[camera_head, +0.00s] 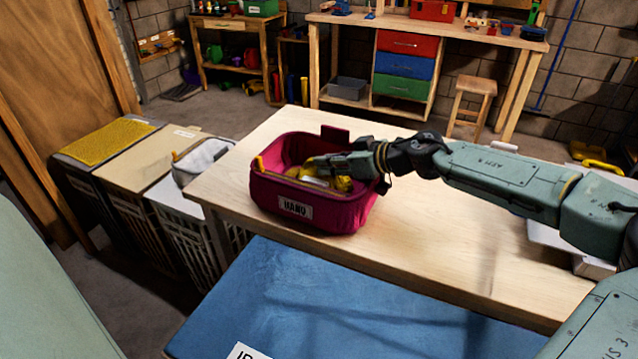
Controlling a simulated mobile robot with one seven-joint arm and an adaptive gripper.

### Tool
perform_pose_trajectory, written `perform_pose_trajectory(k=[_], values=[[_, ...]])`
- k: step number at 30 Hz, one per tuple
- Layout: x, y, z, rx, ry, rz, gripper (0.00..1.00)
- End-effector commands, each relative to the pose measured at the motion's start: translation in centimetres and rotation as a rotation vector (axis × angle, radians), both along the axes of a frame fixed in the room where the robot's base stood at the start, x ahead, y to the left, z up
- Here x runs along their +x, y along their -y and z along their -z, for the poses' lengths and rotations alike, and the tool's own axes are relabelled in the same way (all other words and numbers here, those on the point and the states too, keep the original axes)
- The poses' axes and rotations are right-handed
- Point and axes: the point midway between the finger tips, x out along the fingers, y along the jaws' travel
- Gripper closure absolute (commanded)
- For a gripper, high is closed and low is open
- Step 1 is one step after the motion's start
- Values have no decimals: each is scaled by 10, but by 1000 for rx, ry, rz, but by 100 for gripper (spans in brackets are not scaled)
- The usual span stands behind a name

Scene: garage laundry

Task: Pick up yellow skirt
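A yellow cloth (343,184), seemingly the skirt, lies inside a magenta basket (345,216) labelled "HAND" on the wooden table. Only a small part of the cloth shows, below and beside my gripper. My gripper (316,164) reaches in from the right, over the basket's right rim, with its fingers down at the cloth. The fingertips are small and partly lost against the cloth and basket, so I cannot tell whether they are open or closed on it. Another yellow piece (108,142), flat and textured, lies on top of the leftmost hamper.
The wooden table (430,235) is mostly bare right of the basket. A blue surface (330,310) fills the near foreground. Several hampers (185,222) stand left of the table, one with pale cloth (203,158). A workbench with coloured drawers (405,67) and a stool (473,95) stand behind.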

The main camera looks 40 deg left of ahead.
Motion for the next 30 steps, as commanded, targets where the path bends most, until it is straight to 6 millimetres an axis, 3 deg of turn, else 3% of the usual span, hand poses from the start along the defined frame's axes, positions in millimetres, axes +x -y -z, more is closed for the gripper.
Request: perform_pose_trajectory(k=[8,30], values=[[0,0,0,0,0,1,100],[0,0,-1,1,0,1,100]])
